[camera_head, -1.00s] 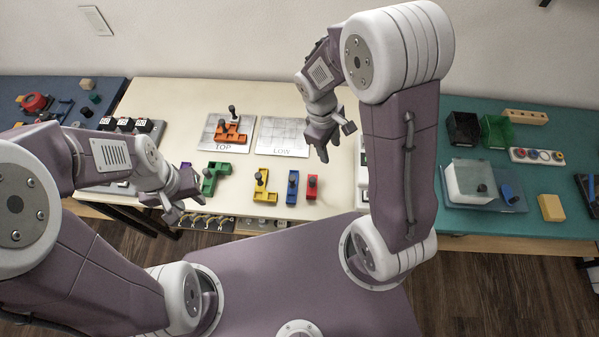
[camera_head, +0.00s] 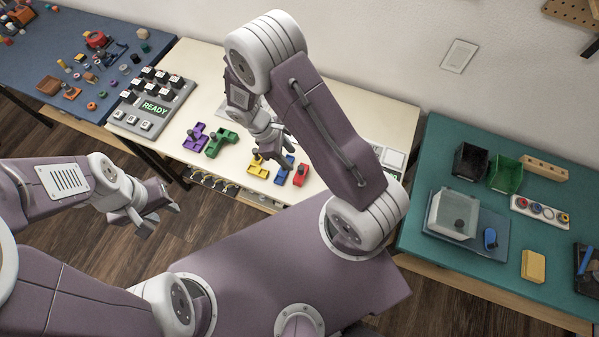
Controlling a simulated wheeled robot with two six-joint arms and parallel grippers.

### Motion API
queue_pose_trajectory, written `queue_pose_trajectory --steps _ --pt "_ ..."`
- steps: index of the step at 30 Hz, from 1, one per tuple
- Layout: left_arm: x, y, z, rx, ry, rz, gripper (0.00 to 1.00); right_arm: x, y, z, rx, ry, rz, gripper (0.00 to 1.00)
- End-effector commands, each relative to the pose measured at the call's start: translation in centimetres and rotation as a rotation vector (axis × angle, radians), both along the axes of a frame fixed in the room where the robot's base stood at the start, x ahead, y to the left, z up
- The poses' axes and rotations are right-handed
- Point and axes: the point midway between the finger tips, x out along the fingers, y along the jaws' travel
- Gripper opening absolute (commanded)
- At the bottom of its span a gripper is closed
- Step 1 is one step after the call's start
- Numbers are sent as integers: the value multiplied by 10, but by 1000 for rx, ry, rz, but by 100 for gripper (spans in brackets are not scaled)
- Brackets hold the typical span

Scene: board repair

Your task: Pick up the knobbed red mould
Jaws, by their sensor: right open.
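The red mould (camera_head: 300,176) with its dark knob lies on the cream table, at the right end of a row of coloured moulds. The blue mould (camera_head: 284,169) is just left of it, and the yellow one (camera_head: 257,168) is further left. My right gripper (camera_head: 275,152) is open, with its fingers up and left of the red mould in the picture, seen over the yellow and blue moulds. Its height above them is hard to tell. My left gripper (camera_head: 155,216) looks open and empty, over the floor in front of the table.
Green (camera_head: 221,143) and purple (camera_head: 196,136) moulds lie further left. A button panel reading READY (camera_head: 155,107) stands at the table's left. A teal table (camera_head: 420,205) with bins is on the right, and a blue table (camera_head: 70,40) is at the far left.

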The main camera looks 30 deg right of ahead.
Motion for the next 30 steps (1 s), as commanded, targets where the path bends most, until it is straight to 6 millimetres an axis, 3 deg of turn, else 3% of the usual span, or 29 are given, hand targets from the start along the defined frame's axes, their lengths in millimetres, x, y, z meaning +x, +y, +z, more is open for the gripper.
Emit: queue_pose_trajectory --steps 3,10,17,25,26,30 --pt "0 0 2 0 0 0 36 -5 -6 -16 0 3 -1 45" --pt "0 0 3 0 0 0 36 -9 -12 -28 0 3 -2 45" --pt "0 0 5 0 0 0 36 -20 -26 -63 0 2 -3 45" --pt "0 0 5 0 0 0 36 -21 -27 -68 1 0 -2 45" --pt "0 0 5 0 0 0 36 -21 -27 -68 1 0 -2 40" --pt "0 0 5 0 0 0 36 -21 -27 -67 1 0 -2 1"
